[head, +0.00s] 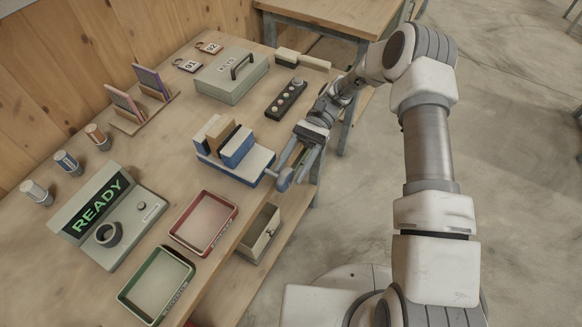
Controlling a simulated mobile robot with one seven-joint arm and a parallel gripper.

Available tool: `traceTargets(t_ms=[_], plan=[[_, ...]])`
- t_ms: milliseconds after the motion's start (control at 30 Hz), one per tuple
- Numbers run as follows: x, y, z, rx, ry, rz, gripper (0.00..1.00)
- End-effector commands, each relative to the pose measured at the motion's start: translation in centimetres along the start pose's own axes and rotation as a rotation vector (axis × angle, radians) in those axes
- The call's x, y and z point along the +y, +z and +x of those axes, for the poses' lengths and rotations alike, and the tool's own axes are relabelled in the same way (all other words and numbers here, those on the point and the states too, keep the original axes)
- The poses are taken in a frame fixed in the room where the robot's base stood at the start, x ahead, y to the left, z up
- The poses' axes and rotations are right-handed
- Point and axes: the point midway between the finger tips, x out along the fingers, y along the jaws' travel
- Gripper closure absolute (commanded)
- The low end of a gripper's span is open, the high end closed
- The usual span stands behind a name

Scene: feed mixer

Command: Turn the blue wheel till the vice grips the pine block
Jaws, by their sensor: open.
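The blue wheel (283,181) is at the vice's right end, by the bench edge. My gripper (294,168) is open and reaches down from the upper right. Its fingers are close to the wheel and partly overlap it in the picture; whether they touch it I cannot tell.
A red tray (204,223), a green tray (157,286) and a READY display console (108,217) lie in front and left.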

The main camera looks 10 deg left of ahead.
Motion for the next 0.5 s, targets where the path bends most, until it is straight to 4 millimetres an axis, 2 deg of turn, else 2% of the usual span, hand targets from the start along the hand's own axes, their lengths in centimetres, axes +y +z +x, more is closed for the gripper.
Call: traceTargets(t_ms=[300,500], plan=[[0.0,-0.2,-4.3,0.003,-0.003,0.0,0.45],[0.0,-0.2,-6.4,0.002,-0.002,0.001,0.45]])
